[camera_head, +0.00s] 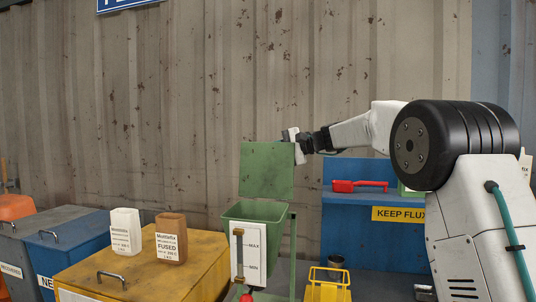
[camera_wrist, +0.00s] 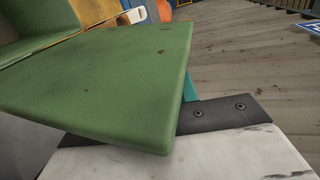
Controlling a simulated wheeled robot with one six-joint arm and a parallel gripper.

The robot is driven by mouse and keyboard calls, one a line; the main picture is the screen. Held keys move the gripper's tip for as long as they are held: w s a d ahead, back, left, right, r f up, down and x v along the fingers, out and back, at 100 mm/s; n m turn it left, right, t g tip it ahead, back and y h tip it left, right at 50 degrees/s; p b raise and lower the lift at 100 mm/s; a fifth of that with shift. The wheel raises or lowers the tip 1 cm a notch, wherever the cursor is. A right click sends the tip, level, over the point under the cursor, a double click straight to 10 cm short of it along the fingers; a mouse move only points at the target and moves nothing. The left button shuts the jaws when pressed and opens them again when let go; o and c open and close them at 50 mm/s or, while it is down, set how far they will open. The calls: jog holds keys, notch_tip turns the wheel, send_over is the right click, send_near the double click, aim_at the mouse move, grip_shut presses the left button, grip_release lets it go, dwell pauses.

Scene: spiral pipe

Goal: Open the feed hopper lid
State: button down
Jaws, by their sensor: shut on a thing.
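The green feed hopper (camera_head: 256,211) stands in the middle of the head view, with its top open. Its flat green lid (camera_head: 266,172) stands nearly upright above the hopper's back edge. My gripper (camera_head: 295,143) is at the lid's upper right corner and is shut on its edge. In the wrist view the lid (camera_wrist: 110,80) fills the left and middle. A dark and white part of my gripper lies against its near edge there, with a bit of teal beside it. The far finger is mostly hidden by the lid.
A white level gauge marked MAX and MIN (camera_head: 254,252) is on the hopper's front. A yellow bin (camera_head: 190,262) with two labelled containers stands left of it. A blue cabinet (camera_head: 340,215) with a red tool (camera_head: 360,186) stands right. A corrugated wall (camera_head: 200,100) is behind.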

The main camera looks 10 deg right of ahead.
jog(key=c, duration=1.1)
grip_release()
jog(key=shift+w+d+f, duration=0.1)
jog(key=shift+f, duration=0.15)
jog(key=shift+r, duration=0.1)
jog(key=v, duration=0.7)
jog(key=shift+s+d+r, duration=0.1)
jog(key=shift+s+d, duration=0.1)
jog(key=shift+d, duration=0.05)
